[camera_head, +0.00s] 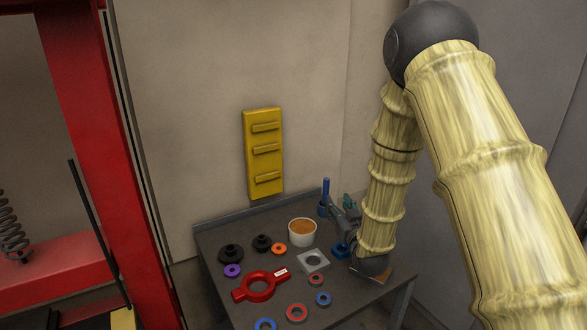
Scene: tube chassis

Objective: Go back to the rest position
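My arm, with a yellow bamboo-like surface, reaches down from the upper right to the right side of the dark table (235,308). My gripper (338,214) is small and dark at the arm's lower end, just above the table's right rear part. It is close to an upright blue post (326,188) and to the right of a white cup (302,238) with orange-brown contents. The fingers are too small and partly hidden to show whether they are open or hold anything.
The table holds a red two-handled ring (262,287), a grey square plate with a hole (313,261), black flanged parts (231,253), a blue part (340,251) and several small coloured rings. A yellow rack (263,152) hangs behind. A red frame (95,130) stands left.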

